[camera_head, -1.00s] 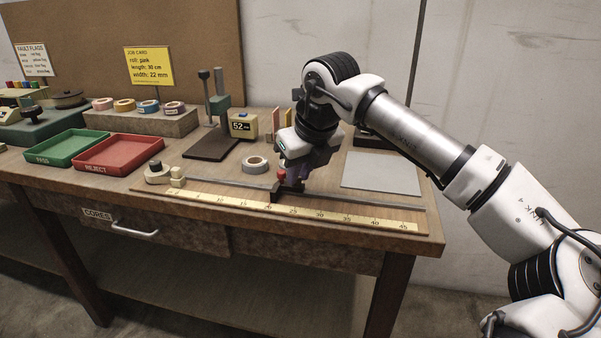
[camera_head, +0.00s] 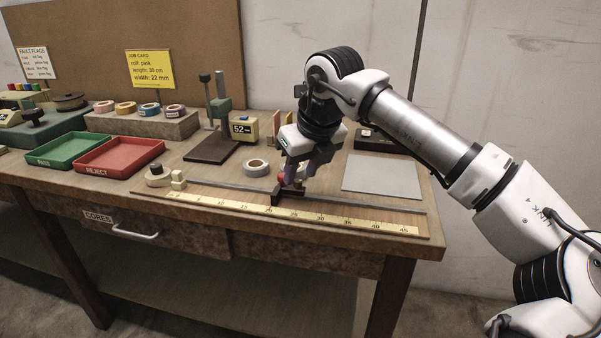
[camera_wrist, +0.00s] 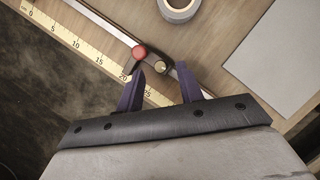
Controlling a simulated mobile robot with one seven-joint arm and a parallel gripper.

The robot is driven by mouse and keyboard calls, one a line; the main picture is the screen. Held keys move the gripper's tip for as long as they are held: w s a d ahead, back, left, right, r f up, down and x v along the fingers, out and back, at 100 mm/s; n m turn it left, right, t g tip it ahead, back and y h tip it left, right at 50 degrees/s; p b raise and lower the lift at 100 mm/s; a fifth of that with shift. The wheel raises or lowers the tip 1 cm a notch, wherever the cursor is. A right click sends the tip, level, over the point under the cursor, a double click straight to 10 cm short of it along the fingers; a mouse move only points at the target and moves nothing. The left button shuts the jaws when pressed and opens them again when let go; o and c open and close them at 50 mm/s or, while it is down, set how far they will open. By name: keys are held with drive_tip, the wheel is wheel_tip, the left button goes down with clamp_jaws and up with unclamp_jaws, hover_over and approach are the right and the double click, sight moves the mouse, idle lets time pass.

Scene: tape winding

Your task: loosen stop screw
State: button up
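The stop is a dark block (camera_head: 277,196) on the metal rail of the ruler board, near the 20–25 cm marks. In the wrist view it carries a red ball knob (camera_wrist: 139,52) and a small brass-coloured screw head (camera_wrist: 161,68). My gripper (camera_head: 296,182) is over the stop, pointing down. In the wrist view its two purple fingers (camera_wrist: 161,72) are apart, with the screw head in line with the gap at their tips. The red knob is just outside the left finger. I cannot tell whether a finger touches the screw.
The ruler board (camera_head: 340,219) runs along the table's front edge. A grey tape roll (camera_head: 255,167) lies behind the rail. A grey plate (camera_head: 382,175) lies to the right. Red (camera_head: 118,173) and green (camera_head: 44,163) trays stand at the left.

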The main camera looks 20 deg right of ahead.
drive_tip(key=p+v, duration=0.1)
drive_tip(key=v, duration=1.1)
drive_tip(key=shift+r, duration=0.15)
drive_tip(key=shift+s, duration=0.1)
